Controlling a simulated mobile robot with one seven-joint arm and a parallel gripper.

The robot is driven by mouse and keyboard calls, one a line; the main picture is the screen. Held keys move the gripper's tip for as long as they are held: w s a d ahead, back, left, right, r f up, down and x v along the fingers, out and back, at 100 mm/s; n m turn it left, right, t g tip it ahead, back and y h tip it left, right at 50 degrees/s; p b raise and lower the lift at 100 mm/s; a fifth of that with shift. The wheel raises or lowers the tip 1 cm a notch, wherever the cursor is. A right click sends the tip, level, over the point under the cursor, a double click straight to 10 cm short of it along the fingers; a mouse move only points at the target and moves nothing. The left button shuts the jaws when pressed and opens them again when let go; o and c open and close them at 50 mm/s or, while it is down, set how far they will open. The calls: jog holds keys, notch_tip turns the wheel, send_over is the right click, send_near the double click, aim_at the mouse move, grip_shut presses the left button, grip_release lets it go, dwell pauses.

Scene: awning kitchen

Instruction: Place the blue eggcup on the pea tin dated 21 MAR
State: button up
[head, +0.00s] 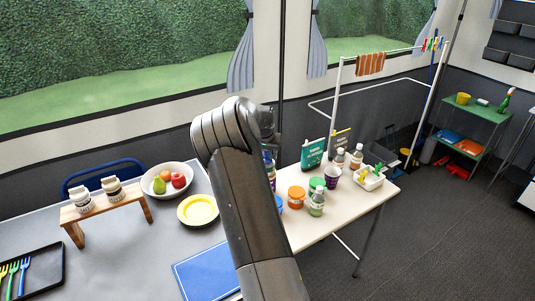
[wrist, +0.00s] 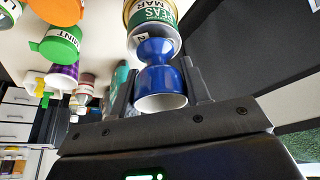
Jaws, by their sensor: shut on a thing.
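The blue eggcup (wrist: 158,80) is between the two fingers of my gripper (wrist: 160,88) in the wrist view. My gripper is shut on it, and its pale open mouth faces the camera. The full date is not legible. The eggcup's far end overlaps the tin in the picture, and I cannot tell whether they touch.
In the wrist view a green-lidded tub (wrist: 60,45) and a purple cup (wrist: 63,76) are left of the eggcup. In the head view, an orange tub (head: 296,197), bottle (head: 317,203) and white caddy (head: 368,179) crowd the cream table (head: 318,232). Its front part is clear.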

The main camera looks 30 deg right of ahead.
jog(key=shift+f, duration=0.25)
jog(key=o, duration=1)
jog(key=v, duration=1.2)
jog(key=s+a+r+n+y, duration=0.2)
jog(key=s+a+r, duration=0.5)
jog(key=s+a, duration=0.2)
jog(key=s+a+n, duration=0.2)
jog(key=s+a, duration=0.4)
jog(key=s, duration=0.3)
jog(key=s+a+n+t, duration=0.1)
jog(key=s+a+n, duration=0.1)
jog(key=s+a, duration=0.5)
jog(key=s+a+n+t+y, duration=0.1)
jog(key=s+a+n, duration=0.2)
jog(key=s+a, duration=0.4)
jog(key=s, duration=0.6)
jog(key=shift+s+r, duration=0.2)
jog(key=shift+r, duration=0.05)
